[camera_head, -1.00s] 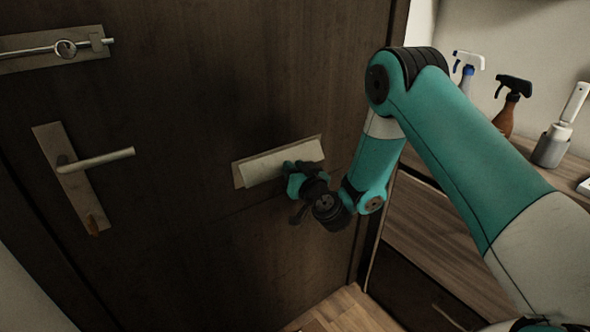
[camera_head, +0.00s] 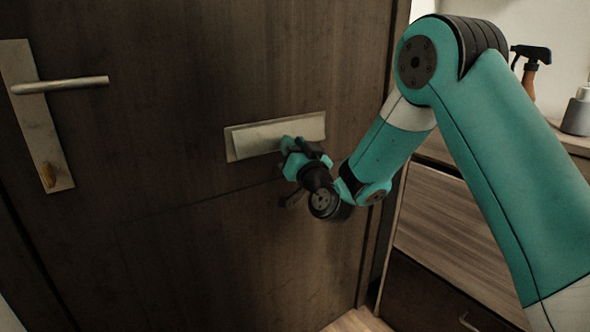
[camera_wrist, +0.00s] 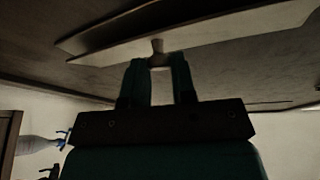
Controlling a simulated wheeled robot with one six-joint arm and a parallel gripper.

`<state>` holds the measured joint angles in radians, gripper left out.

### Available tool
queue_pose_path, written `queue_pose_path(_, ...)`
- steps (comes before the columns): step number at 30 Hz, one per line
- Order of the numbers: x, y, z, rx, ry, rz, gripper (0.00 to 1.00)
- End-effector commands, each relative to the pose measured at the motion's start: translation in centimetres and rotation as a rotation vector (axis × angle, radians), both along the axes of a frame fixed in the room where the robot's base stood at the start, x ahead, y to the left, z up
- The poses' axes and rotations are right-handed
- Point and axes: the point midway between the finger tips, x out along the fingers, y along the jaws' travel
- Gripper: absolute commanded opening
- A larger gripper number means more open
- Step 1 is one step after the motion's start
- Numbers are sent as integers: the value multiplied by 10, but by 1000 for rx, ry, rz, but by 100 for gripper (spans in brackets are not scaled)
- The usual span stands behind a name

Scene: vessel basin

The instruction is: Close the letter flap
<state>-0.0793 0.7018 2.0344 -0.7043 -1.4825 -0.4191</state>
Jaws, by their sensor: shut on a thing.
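The letter flap (camera_head: 262,140) is a pale metal plate on the dark door, set in a pale backing plate (camera_head: 229,146). It also shows at the top of the wrist view (camera_wrist: 215,38), standing out at an angle from the backing plate with a dark gap between them. My gripper (camera_head: 287,145) is at the flap's lower edge in the head view.
The door handle (camera_head: 65,86) on its long plate is to the left of the flap. A wooden cabinet (camera_head: 455,215) stands right of the door, with a spray bottle (camera_head: 530,75) and a grey container (camera_head: 578,112) on top. The door face below the flap is clear.

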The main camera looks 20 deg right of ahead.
Motion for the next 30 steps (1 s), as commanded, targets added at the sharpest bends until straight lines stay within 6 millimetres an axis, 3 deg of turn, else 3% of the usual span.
queue_pose_path(1,1,0,-10,8,-32,-1,1)
queue_pose_path(9,7,2,-15,50,-156,-1,1)
queue_pose_path(30,15,5,-14,106,-329,-1,1)
